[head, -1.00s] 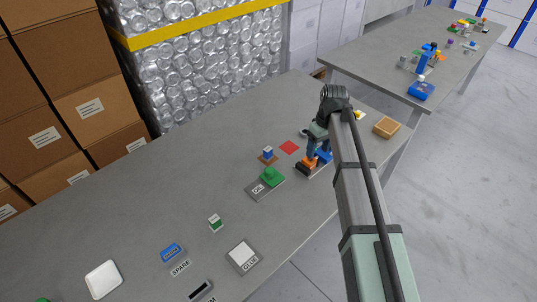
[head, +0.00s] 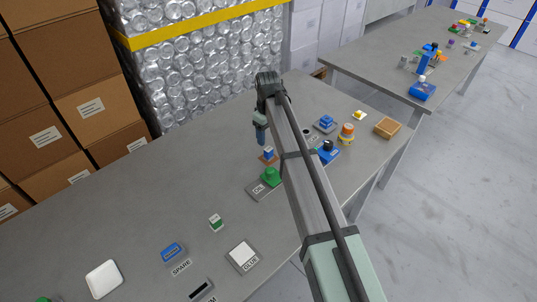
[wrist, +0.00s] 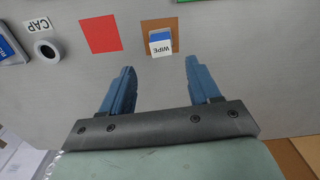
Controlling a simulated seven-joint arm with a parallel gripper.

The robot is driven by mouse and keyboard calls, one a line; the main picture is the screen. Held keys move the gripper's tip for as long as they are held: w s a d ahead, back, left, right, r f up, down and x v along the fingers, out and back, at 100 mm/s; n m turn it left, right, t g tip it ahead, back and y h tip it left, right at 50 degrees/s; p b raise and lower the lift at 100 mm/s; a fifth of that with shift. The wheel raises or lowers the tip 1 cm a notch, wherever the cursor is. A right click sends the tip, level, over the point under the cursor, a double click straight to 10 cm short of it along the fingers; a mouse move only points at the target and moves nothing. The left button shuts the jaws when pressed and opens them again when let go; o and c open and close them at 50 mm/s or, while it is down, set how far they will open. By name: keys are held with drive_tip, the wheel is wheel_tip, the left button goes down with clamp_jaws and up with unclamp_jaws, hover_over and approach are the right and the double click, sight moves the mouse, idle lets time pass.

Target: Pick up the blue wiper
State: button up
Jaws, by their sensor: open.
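The blue wiper (head: 268,153) is a small block, blue on top and white below, on a brown square mat (head: 273,161). In the wrist view the wiper (wrist: 160,41) shows a white face marked WIPE, and its brown mat (wrist: 160,24) lies under it. My gripper (head: 262,139) points down above and slightly left of the wiper in the head view. In the wrist view my gripper (wrist: 160,66) is open and empty, with the wiper in line with the gap, beyond the fingertips. The gripper is apart from the wiper.
A green object (head: 270,177) on a grey OIL plate stands close to the wiper. The table left of the wiper is clear.

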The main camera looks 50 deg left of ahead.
sight(268, 149)
drive_tip(key=shift+s+d+f, duration=0.1)
drive_tip(key=shift+d+f, duration=0.05)
drive_tip(key=shift+f, duration=1.75)
drive_tip(key=shift+d+f, duration=0.15)
drive_tip(key=shift+f, duration=1.75)
drive_tip(key=c, duration=1)
